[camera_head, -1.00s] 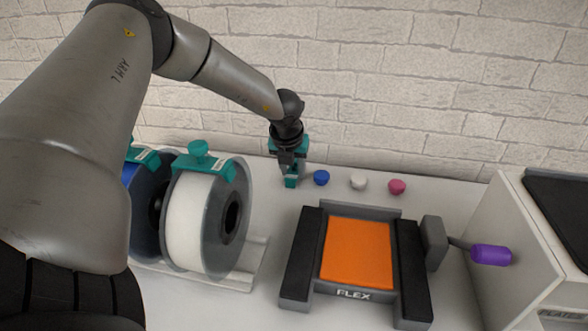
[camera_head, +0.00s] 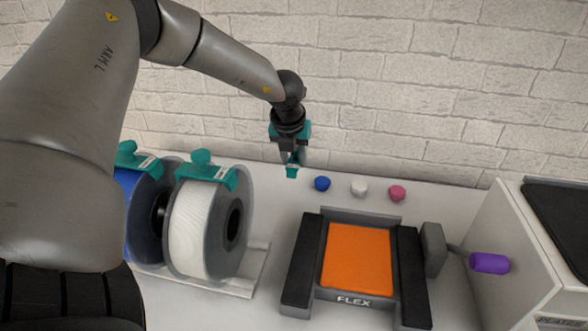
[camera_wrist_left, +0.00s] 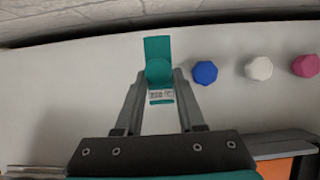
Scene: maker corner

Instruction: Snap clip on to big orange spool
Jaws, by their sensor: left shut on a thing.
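My left gripper (camera_head: 291,164) is above the back of the table, behind and right of the spools. It is shut on a teal clip (camera_wrist_left: 158,72), which also shows below the fingers in the head view (camera_head: 292,171). The clip has a round knob and a small printed label. A white spool (camera_head: 188,232) and a blue spool (camera_head: 140,215) stand upright on a rack at the left, each with a teal clip on its top rim. No orange spool shows in these views. My right gripper is not in view.
Blue (camera_head: 322,183), white (camera_head: 359,188) and pink (camera_head: 397,193) knobs sit along the back. A dark frame marked FLEX with an orange plate (camera_head: 358,257) is at centre right, with a purple handle (camera_head: 490,263) beside it. A white cabinet (camera_head: 530,250) stands at right. A brick wall is behind.

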